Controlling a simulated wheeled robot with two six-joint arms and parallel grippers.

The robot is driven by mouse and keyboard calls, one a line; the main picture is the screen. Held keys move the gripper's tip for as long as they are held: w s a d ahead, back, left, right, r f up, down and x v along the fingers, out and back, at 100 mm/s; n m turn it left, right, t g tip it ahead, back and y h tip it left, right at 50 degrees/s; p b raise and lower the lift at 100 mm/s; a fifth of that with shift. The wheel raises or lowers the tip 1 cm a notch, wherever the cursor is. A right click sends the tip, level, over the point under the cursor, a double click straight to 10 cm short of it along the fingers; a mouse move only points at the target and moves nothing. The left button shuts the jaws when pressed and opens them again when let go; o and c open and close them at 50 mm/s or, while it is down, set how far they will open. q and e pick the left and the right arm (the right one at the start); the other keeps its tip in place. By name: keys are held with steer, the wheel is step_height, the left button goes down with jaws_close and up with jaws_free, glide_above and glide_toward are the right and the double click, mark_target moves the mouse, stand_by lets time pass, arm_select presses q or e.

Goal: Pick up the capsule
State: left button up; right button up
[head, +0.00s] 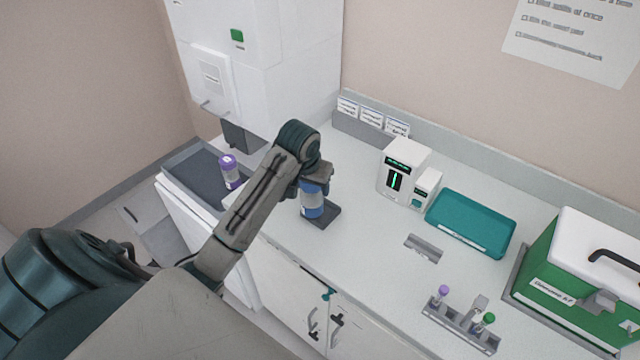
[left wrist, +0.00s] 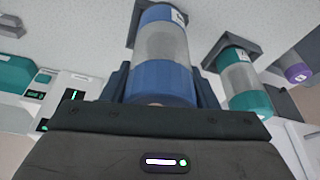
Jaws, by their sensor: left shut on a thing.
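A blue-capped capsule (head: 312,206) with a clear grey middle stands upright at a dark stand (head: 329,216) on the counter. My left gripper (head: 314,181) comes down over it from above and is shut on it. In the left wrist view the blue capsule (left wrist: 163,50) sits between the two dark fingers (left wrist: 162,88). I cannot tell whether it touches the stand. A teal-capped capsule (left wrist: 245,85) stands beside it in the left wrist view; in the head view my arm hides it. A purple-capped capsule (head: 230,172) stands at a dark grey tray (head: 188,160). My right gripper is out of view.
A small white device (head: 402,168) with a dark display and a teal tray (head: 470,222) are right of the blue capsule. A rack (head: 460,325) with small tubes and a green-and-white box (head: 570,285) stand further right. A large white cabinet (head: 265,60) rises behind left.

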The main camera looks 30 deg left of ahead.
arm_select(q)
steer(key=s+a+r+b, duration=0.1)
steer(key=s+b, duration=0.2)
steer(key=s, duration=0.9)
steer(key=shift+s+a, duration=0.2)
steer(key=shift+r, duration=0.1)
